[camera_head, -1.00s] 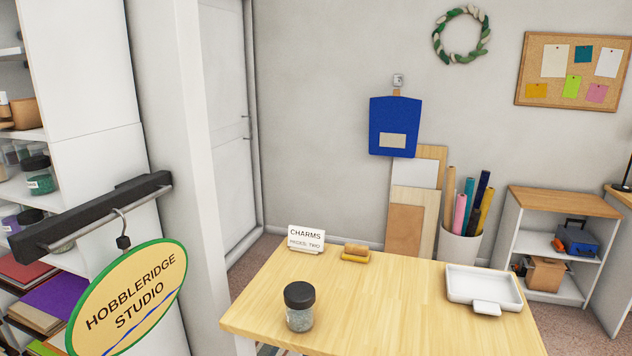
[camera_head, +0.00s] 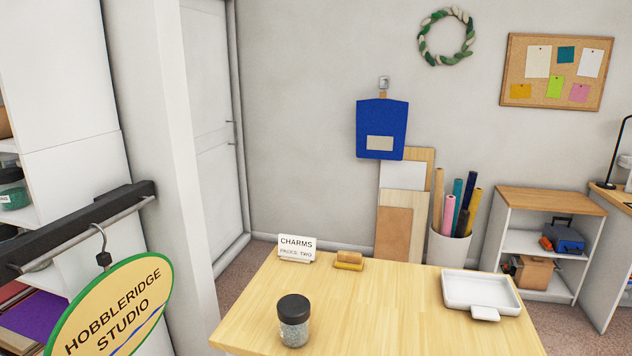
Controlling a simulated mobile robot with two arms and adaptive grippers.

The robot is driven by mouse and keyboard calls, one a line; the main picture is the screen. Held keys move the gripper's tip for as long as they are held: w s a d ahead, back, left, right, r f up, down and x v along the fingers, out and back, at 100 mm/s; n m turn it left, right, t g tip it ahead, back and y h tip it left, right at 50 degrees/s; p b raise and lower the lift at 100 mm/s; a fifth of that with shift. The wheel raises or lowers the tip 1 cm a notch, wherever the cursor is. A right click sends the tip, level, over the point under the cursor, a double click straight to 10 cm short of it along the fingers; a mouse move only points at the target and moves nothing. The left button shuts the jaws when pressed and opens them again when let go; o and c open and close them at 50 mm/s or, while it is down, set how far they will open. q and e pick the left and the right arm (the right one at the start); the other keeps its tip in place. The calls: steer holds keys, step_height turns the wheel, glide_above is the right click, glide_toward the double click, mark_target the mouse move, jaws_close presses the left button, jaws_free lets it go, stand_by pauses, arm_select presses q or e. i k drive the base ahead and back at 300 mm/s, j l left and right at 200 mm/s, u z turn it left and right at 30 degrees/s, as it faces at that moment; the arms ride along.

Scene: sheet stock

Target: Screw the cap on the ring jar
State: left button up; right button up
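A clear jar (camera_head: 294,333) with grey-silver contents stands upright at the front left of the wooden table. A black cap (camera_head: 293,307) sits on top of it; I cannot tell whether it is screwed tight. A small white sign reading "CHARMS" (camera_head: 297,247) stands at the table's back left corner. Neither of my grippers is in view.
The wooden table (camera_head: 375,310) has a white tray (camera_head: 480,293) at its right and a small wooden block on a yellow base (camera_head: 349,260) at the back. The middle is clear.

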mark_target(298, 336)
steer(key=i+j+z, duration=0.25)
steer(key=i+j, duration=0.15)
steer(key=i+j+z, duration=0.25)
steer(key=j, duration=0.35)
steer(key=i, duration=0.1)
